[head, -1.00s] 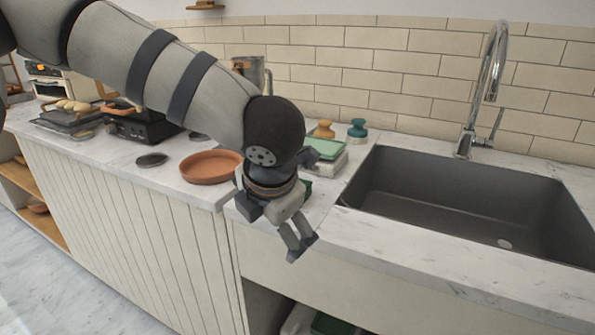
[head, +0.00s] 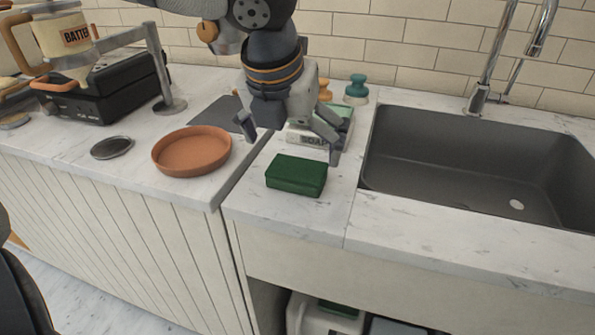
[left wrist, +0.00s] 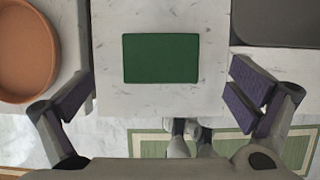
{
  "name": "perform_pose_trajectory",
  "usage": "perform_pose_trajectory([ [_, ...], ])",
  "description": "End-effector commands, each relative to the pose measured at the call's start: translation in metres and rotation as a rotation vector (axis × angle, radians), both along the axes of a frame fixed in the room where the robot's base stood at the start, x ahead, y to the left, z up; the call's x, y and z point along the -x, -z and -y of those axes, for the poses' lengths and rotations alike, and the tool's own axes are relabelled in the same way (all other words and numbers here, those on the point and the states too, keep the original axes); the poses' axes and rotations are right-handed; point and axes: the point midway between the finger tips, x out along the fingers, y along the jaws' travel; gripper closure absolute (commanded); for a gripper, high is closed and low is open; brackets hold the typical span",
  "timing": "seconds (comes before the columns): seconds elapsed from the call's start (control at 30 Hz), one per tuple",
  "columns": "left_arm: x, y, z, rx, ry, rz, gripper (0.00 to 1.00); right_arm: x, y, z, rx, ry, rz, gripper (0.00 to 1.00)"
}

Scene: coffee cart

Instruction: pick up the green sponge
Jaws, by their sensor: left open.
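The green sponge (head: 296,175) is a dark green block lying flat on the marble counter, left of the sink. In the left wrist view the sponge (left wrist: 160,58) lies between the lines of the two fingers, ahead of their tips. My left gripper (head: 292,146) is open and empty, pointing down above and just behind the sponge in the head view. Its fingers (left wrist: 160,88) are spread wide on either side in the left wrist view. The sponge is fully visible and not touched. My right gripper is not seen.
A grey sink (head: 470,165) with a tall faucet (head: 492,60) is on the right. A terracotta dish (head: 192,152) stands left of the sponge. A box marked soap (head: 312,138) and a teal-knobbed tool (head: 356,88) stand behind. The counter in front of the sponge is clear.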

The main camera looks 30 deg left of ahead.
Motion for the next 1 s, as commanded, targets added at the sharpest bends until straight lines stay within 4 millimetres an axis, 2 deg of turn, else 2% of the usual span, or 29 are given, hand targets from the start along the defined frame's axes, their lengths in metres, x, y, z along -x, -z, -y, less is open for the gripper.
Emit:
perform_pose_trajectory([
  [0.37,-0.018,0.058,-0.002,-0.001,0.001,-0.001,0.0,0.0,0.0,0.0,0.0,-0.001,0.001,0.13],
  [0.63,-0.021,0.062,-0.003,-0.001,0.001,0.002,0.0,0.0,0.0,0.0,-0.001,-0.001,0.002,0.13],
  [0.8,-0.02,0.062,-0.003,-0.001,0.001,0.002,0.39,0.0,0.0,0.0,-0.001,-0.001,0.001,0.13],
  [1.0,-0.02,0.062,-0.003,-0.001,0.001,0.001,0.4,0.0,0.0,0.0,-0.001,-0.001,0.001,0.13],
])
